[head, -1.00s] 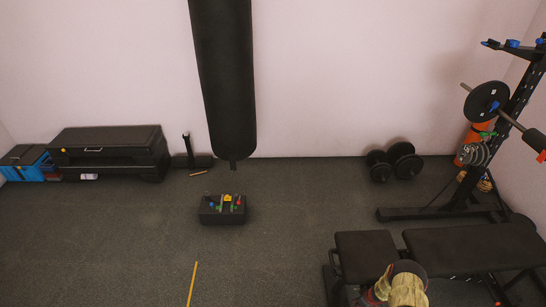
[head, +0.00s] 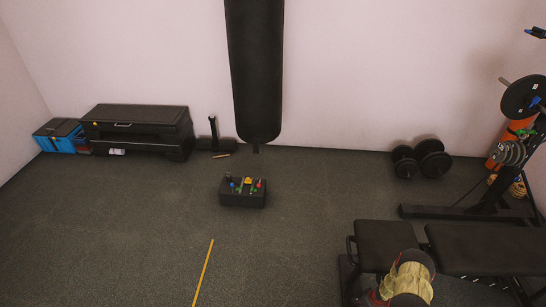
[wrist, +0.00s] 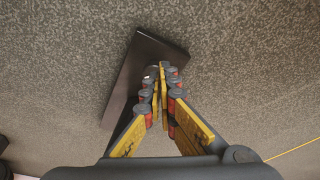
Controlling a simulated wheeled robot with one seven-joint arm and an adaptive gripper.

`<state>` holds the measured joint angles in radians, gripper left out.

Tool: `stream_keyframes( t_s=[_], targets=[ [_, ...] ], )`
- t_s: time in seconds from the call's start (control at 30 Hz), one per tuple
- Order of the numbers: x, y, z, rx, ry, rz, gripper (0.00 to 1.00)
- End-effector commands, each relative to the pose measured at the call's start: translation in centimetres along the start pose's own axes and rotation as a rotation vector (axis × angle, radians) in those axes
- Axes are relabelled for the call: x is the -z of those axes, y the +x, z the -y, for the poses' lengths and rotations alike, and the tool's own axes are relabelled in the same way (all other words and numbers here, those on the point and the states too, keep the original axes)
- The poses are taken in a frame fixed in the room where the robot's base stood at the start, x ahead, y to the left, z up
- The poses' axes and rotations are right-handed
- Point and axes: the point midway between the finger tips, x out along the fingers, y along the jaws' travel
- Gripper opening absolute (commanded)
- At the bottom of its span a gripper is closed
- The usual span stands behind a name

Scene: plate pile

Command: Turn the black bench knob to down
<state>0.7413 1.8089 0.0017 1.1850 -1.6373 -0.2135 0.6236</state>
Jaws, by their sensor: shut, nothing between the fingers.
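The black weight bench (head: 480,245) stands at the lower right in the head view, with a separate seat pad (head: 384,243) at its left end. I cannot make out the knob on it in either view. Part of my own arm covers the bench's lower left. In the wrist view my gripper (wrist: 160,72) is shut and empty, its fingers together. Beyond the fingertips is a dark flat slab (wrist: 143,62) over the speckled floor. I cannot tell for sure which object it is, or how far the fingertips are from it.
A rack with a loaded bar (head: 522,98) stands at the right. Dumbbells (head: 432,157) lie by the wall. A punching bag (head: 256,75) hangs at the centre. A black box with coloured parts (head: 242,192) sits on the floor. The floor at left is open.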

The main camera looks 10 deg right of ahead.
Motion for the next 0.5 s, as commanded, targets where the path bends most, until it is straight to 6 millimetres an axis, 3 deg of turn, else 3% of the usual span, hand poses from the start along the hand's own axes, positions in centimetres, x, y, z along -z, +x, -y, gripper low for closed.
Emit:
stream_keyframes(
  t_s=[0.17, 0.5],
  targets=[
    [-0.7, 2.6, 0.1, 0.001, 0.001, 0.0, 0.0],
    [-1.2, 4.9, 0.1, 0.001, 0.0, 0.0, 0.0]
  ],
)
